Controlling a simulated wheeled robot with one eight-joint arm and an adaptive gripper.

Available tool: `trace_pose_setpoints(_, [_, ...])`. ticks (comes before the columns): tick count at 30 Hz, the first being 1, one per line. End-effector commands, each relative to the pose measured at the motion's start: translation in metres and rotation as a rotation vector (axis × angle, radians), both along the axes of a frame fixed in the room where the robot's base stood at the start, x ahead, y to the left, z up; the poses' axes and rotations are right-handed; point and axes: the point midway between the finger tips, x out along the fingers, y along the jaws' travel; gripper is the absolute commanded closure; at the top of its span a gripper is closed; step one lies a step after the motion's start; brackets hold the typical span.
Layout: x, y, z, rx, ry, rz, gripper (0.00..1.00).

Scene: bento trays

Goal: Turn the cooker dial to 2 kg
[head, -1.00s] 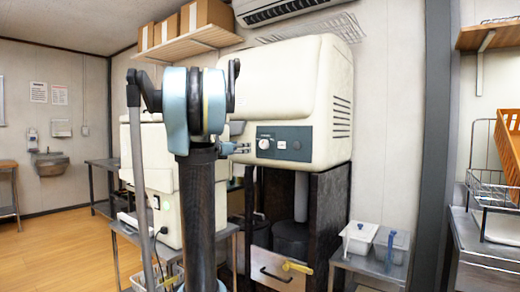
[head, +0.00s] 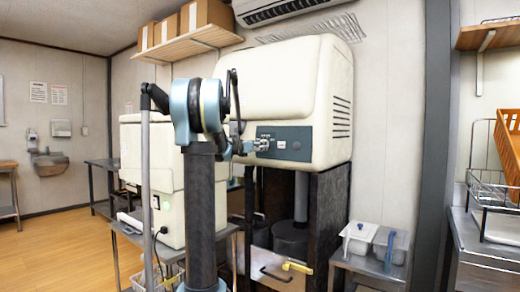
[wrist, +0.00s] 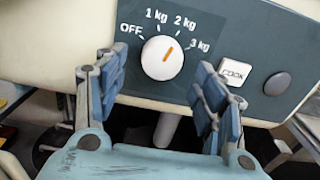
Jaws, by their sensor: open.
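The cooker's white round dial (wrist: 162,57) sits on a dark panel marked OFF, 1 kg, 2 kg and 3 kg. Its orange pointer is tilted up and right, roughly toward the 2 kg label (wrist: 185,21). My gripper (wrist: 158,72) is open, with one blue-padded finger on each side of the dial's lower part. There are visible gaps between the fingers and the dial, and nothing is held. In the head view my gripper (head: 261,144) is in front of the panel and hides most of the dial.
A COOK button (wrist: 234,72) and a dark round button (wrist: 277,84) lie right of the dial. The cream cooker (head: 285,85) stands over a dark cabinet with a yellow-handled drawer. Lidded containers (head: 375,242) sit on a side table at right.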

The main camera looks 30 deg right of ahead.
Motion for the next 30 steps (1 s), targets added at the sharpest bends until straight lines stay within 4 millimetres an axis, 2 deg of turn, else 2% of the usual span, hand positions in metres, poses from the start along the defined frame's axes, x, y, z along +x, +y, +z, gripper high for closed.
trace_pose_setpoints(3, [0.006, -0.016, 0.000, 0.000, 0.000, -0.001, 0.36])
trace_pose_setpoints(9, [0.012, -0.030, 0.000, 0.000, 0.000, -0.001, 0.36])
trace_pose_setpoints(19, [0.013, -0.033, 0.000, 0.000, 0.000, 0.000, 0.36])
trace_pose_setpoints(20, [0.013, -0.033, 0.000, 0.000, 0.000, 0.000, 0.39])
trace_pose_setpoints(25, [0.013, -0.033, 0.000, 0.000, 0.000, 0.000, 0.77])
trace_pose_setpoints(26, [0.013, -0.033, 0.000, 0.000, 0.000, 0.000, 0.81])
trace_pose_setpoints(30, [0.014, -0.033, 0.000, 0.001, -0.003, 0.001, 0.81])
